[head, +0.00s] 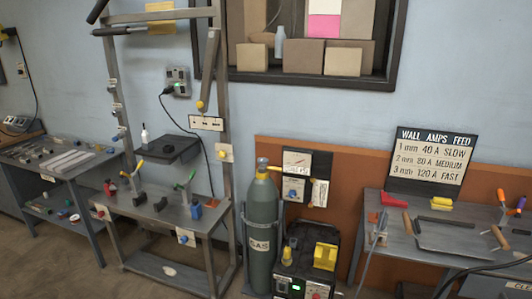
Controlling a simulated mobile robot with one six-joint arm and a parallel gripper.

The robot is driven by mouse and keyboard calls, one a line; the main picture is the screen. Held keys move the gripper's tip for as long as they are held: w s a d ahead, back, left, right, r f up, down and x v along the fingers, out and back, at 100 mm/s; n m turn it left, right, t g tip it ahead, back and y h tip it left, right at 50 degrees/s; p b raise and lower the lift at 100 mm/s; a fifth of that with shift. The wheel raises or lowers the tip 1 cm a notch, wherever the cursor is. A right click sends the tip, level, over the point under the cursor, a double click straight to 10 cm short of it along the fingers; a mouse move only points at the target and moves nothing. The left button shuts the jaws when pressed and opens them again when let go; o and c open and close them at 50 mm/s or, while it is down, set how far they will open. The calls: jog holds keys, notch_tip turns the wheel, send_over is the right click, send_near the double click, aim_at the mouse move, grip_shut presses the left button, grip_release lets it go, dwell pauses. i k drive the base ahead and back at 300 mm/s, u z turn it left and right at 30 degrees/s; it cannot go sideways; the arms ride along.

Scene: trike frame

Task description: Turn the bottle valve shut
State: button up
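A grey-green gas bottle (262,225) labelled GAS stands upright in a dark holder, right of the metal frame. My gripper and arm are not in view, and nothing is seen touching the valve.
A welding machine (305,268) with a yellow block on top stands right of the bottle. A panel with a blue switch (293,189) is behind it. A right workbench (440,237) holds tools and a sign (433,157). A metal frame workbench (165,212) stands left.

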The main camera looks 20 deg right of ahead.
aim_at(262, 161)
jog(key=u, duration=0.1)
jog(key=i, duration=1.15)
jog(key=u, duration=0.45)
